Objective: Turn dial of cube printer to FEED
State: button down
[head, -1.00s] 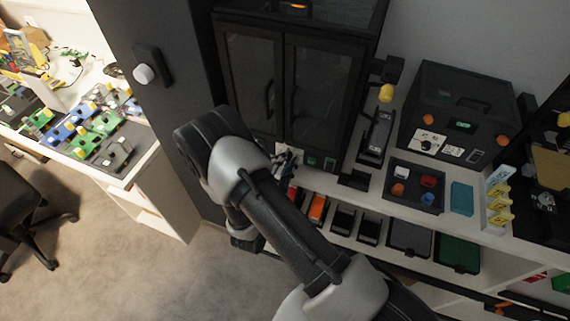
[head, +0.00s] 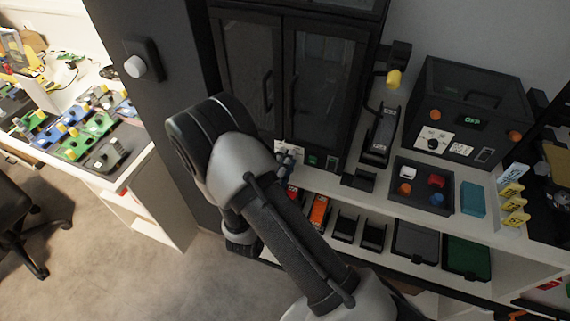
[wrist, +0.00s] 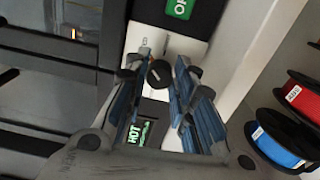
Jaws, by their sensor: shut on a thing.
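The tall black cabinet with two glass doors (head: 328,95), seemingly the cube printer, stands at the back of the bench. A white panel sits low on its front. In the wrist view a small round black dial (wrist: 160,74) is on this panel, between my fingertips. My gripper (wrist: 158,82) is shut on the dial; it also shows in the head view (head: 286,160), partly behind my arm. A green display (wrist: 141,132) reading HOT lies beside the dial, partly covered by the fingers. The dial's markings are mostly hidden, so I cannot read its setting.
A second black machine (head: 465,110) with orange knobs and its own white dial panel stands to the right. A tray (head: 424,208) of coloured knobs lies before it. Red (wrist: 297,97) and blue (wrist: 279,142) spools lie near my gripper. Open floor is at left.

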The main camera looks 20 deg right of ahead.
dwell(0.4)
jog(key=c, duration=1.3)
grip_release()
jog(key=shift+c, duration=0.2)
jog(key=v, duration=1.2)
